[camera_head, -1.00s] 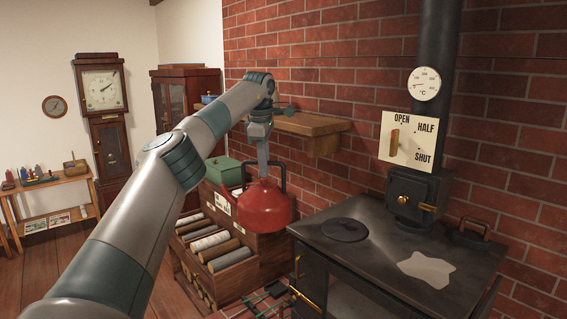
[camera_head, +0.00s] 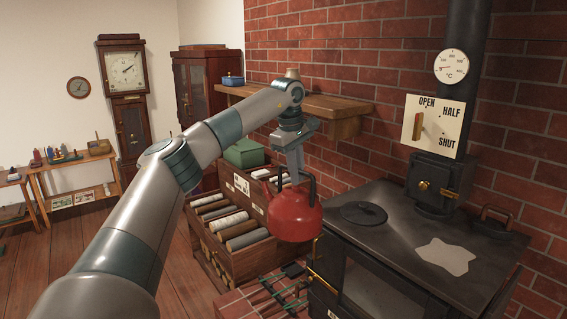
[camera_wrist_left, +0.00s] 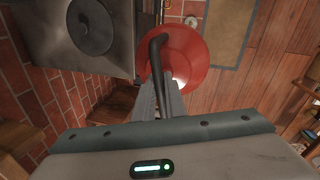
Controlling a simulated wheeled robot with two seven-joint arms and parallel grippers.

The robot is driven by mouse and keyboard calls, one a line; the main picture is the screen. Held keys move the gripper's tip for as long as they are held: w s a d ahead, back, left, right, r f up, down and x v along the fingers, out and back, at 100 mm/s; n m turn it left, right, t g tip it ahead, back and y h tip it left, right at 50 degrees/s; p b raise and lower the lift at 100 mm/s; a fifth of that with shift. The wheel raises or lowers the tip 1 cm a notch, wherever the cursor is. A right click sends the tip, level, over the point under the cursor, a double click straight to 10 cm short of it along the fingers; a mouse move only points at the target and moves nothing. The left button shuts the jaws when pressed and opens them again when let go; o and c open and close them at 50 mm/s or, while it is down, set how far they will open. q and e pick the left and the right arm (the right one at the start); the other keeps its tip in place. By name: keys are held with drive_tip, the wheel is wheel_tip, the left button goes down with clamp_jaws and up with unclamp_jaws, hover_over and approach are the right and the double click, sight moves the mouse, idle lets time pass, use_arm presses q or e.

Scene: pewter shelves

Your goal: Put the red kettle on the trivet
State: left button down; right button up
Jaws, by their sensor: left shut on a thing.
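The red kettle (camera_head: 295,217) hangs upright in the air by its black handle (camera_head: 312,186), left of the black stove's top. My left gripper (camera_head: 295,172) comes down from above and is shut on that handle. In the left wrist view the fingers (camera_wrist_left: 167,100) meet the dark handle (camera_wrist_left: 158,55) above the red kettle body (camera_wrist_left: 190,52). A round black disc (camera_head: 363,213) lies on the stove top to the kettle's right; I cannot tell whether it is the trivet. My right gripper is not in view.
The stove top (camera_head: 400,225) carries a pale patch (camera_head: 443,256) and a dark handled object (camera_head: 497,219) at its right. A wooden wall shelf (camera_head: 330,105) is behind my arm. A rack of rolls (camera_head: 240,240) stands left of the kettle, with a brick hearth (camera_head: 240,303) below.

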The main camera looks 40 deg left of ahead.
use_arm(q)
drive_tip(key=s+d+f+m+h, duration=0.1)
drive_tip(key=s+d+f+m, duration=0.2)
drive_tip(key=d, duration=0.5)
drive_tip(key=s+d+f+m, duration=0.1)
drive_tip(key=d+f+m, duration=0.35)
drive_tip(key=d, duration=0.35)
drive_tip(key=s+d+f+m+g, duration=0.1)
drive_tip(key=s+d+f+m, duration=0.2)
drive_tip(key=s+d+m, duration=0.2)
drive_tip(key=s+d+f+m+g+h, duration=0.1)
drive_tip(key=s+d+f+m, duration=0.3)
drive_tip(key=s+d, duration=0.7)
drive_tip(key=d+m, duration=0.1)
drive_tip(key=d, duration=0.2)
drive_tip(key=shift+s+d+m+b, duration=0.15)
drive_tip(key=shift+s+m+b, duration=0.15)
drive_tip(key=shift+m, duration=0.05)
drive_tip(key=shift+h, duration=0.3)
